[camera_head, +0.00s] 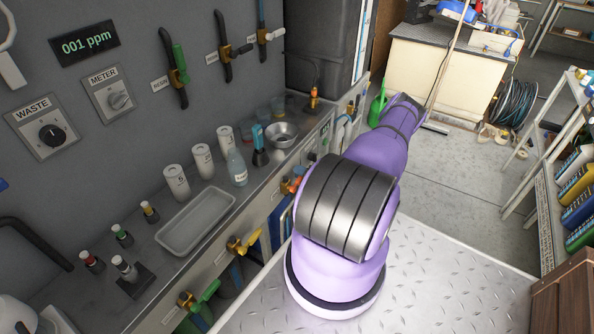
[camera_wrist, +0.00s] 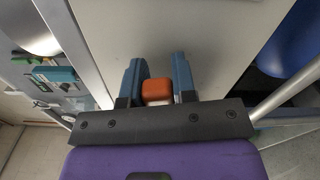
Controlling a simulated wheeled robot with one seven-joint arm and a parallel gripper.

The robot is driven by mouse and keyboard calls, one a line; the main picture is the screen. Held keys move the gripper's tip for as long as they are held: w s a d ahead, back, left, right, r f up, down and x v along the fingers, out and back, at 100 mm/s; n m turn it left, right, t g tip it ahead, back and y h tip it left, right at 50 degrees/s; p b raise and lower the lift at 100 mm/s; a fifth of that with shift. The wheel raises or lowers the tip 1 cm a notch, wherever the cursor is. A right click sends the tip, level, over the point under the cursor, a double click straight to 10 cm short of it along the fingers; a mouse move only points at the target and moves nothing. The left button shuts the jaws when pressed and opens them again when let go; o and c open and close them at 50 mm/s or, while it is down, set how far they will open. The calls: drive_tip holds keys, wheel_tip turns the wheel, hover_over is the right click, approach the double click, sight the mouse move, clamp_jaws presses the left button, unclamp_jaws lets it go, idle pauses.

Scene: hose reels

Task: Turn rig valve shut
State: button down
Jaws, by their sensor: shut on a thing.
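In the wrist view my gripper (camera_wrist: 157,72) has its two blue fingers on either side of a small orange-red block-shaped handle (camera_wrist: 156,89). The fingers are shut on it, in front of a pale panel. I cannot tell from this view which valve the handle belongs to. In the head view my purple arm reaches away to the upper right, and the gripper is hidden. On the bench front are a yellow-handled valve (camera_head: 241,244), a green-handled valve (camera_head: 205,293) and an orange-handled valve (camera_head: 291,185).
The bench holds a grey tray (camera_head: 196,221), several white canisters, a bottle (camera_head: 237,167) and a metal bowl (camera_head: 282,134). A green watering can (camera_head: 377,105) and a pale cabinet (camera_head: 440,76) stand beyond my arm. Shelving (camera_head: 550,215) lines the right. Floor between is open.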

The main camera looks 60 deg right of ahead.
drive_tip(key=shift+d+f+m, duration=0.1)
drive_tip(key=shift+f+m, duration=0.85)
drive_tip(key=shift+m, duration=0.35)
drive_tip(key=c, duration=0.9)
unclamp_jaws()
drive_tip(key=s, duration=1)
drive_tip(key=shift+s+d, duration=0.4)
